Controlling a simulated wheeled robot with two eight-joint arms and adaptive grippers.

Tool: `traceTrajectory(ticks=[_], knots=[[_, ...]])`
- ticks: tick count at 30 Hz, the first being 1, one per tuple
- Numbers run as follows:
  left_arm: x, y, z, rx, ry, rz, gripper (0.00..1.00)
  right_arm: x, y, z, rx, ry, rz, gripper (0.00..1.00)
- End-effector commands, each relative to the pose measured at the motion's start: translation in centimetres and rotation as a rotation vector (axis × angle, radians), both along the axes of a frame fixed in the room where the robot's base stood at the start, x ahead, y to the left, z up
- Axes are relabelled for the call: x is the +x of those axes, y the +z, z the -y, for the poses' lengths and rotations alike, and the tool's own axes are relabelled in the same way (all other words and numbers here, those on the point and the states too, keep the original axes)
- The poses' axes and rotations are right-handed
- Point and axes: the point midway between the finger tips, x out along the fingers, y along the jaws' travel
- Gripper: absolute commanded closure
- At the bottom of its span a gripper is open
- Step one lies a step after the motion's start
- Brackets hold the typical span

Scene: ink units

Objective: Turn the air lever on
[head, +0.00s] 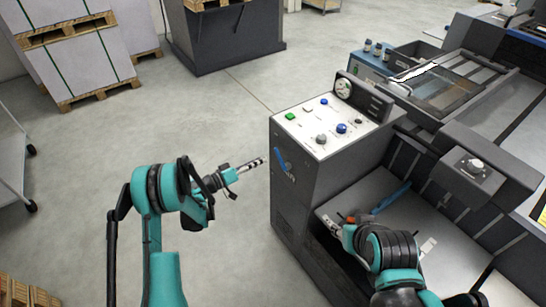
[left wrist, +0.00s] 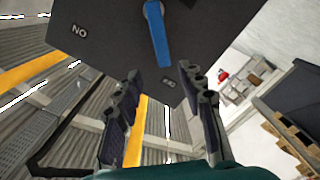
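The air lever (left wrist: 157,34) is a blue bar on a dark panel (left wrist: 215,35) at the top of the left wrist view. Its lower end points toward a small label that seems to read OFF; an inverted ON label (left wrist: 79,31) is to the left. My left gripper (left wrist: 158,75) is open and empty, its fingertips below the lever in that picture and apart from it. In the head view my left gripper (head: 252,165) is in the air left of the machine (head: 300,190).
The machine's top panel (head: 315,117) carries green, blue and grey controls and a gauge (head: 343,87). A blue bar (head: 393,197) lies in the bay beside my right arm. Pallets of boxes (head: 75,55) and a dark bin (head: 225,40) stand behind. The floor between is clear.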

Motion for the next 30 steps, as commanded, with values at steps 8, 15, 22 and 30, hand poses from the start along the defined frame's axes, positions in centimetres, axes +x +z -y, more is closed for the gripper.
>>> traceTrajectory(ticks=[8,15,22,30], knots=[[0.8,-1.3,1.2,-0.028,-0.002,0.023,0.60,0.0,-0.8,0.0,0.000,0.000,0.000,0.60],[3.1,-1.3,4.4,-0.027,-0.002,0.022,0.60,0.0,-2.0,0.0,0.000,0.000,0.000,0.60],[4.4,-1.2,6.0,-0.026,0.000,0.022,0.60,0.0,-2.5,0.0,0.000,0.000,0.000,0.60],[4.5,-1.1,6.1,-0.026,0.000,0.022,0.60,0.0,-2.5,0.0,0.000,0.000,0.000,0.60]])
